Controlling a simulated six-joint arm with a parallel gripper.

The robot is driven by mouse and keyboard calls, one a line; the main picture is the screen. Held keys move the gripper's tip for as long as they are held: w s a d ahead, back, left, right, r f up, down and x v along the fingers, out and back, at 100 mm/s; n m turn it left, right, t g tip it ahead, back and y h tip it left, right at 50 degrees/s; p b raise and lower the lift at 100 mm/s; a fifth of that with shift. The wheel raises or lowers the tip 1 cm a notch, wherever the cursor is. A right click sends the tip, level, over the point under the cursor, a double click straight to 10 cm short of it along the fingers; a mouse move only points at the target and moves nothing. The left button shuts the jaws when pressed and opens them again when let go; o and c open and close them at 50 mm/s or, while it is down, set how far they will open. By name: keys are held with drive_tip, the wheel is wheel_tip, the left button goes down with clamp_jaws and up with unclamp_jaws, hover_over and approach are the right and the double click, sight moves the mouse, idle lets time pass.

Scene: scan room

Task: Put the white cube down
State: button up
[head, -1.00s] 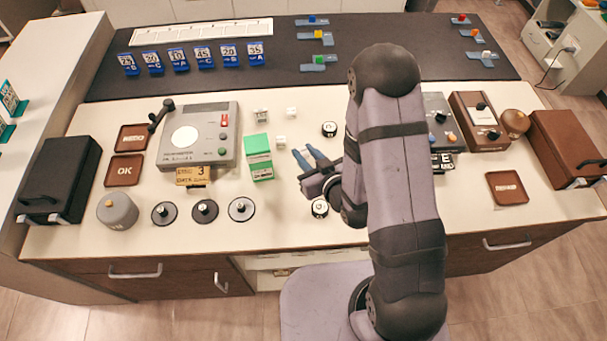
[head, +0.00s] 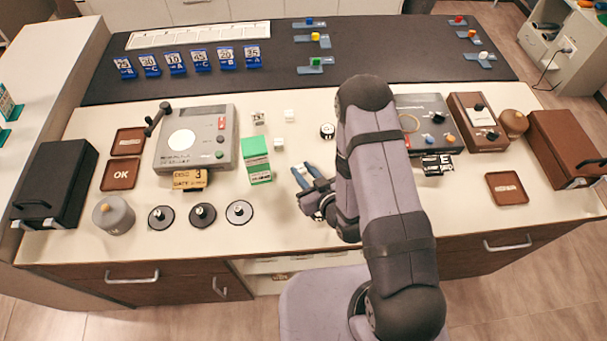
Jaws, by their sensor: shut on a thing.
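My gripper (head: 302,169) is low over the front middle of the cream bench, right of the green and white box (head: 256,160). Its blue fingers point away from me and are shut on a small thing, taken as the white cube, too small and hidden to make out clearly. Two plain white cubes stand on the bench beyond the gripper: one nearer (head: 279,144) and one farther back (head: 290,115). Another pale block with dark marks (head: 258,118) stands to their left. A further white cube (head: 483,55) sits on a stand on the dark mat.
Brown boxes and a tray (head: 506,188) are right. Bench around the gripper is partly clear.

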drive_tip(key=shift+f, duration=1.05)
drive_tip(key=shift+f, duration=0.2)
drive_tip(key=o, duration=1)
drive_tip(key=shift+s+r, duration=0.1)
drive_tip(key=shift+r, duration=0.1)
